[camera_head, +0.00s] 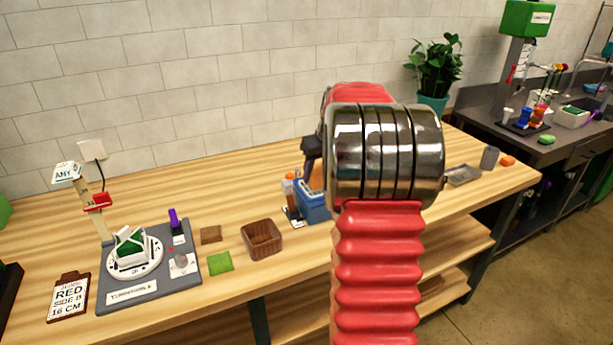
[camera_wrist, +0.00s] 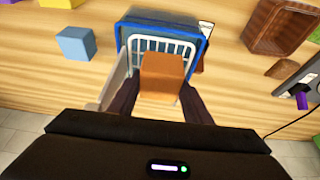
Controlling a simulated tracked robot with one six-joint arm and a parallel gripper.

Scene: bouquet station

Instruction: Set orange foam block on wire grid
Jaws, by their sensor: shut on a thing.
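The orange foam block (camera_wrist: 163,78) is between the two dark fingers of my gripper (camera_wrist: 160,100), which is shut on it. In the wrist view it lies over the white wire grid (camera_wrist: 149,45) inside the blue bin (camera_wrist: 136,22). I cannot tell whether the block touches the grid. In the head view the blue bin (camera_head: 313,206) stands on the wooden bench. My dark gripper (camera_head: 311,158) is above it, with a bit of the orange block (camera_head: 318,177) showing. My arm hides the right part of the bin.
A brown square bowl (camera_head: 262,239), a green pad (camera_head: 219,262) and a brown block (camera_head: 211,234) lie left of the bin. A grey board with a dial (camera_head: 135,255) is farther left. A blue cube (camera_wrist: 77,44) lies near the bin in the wrist view.

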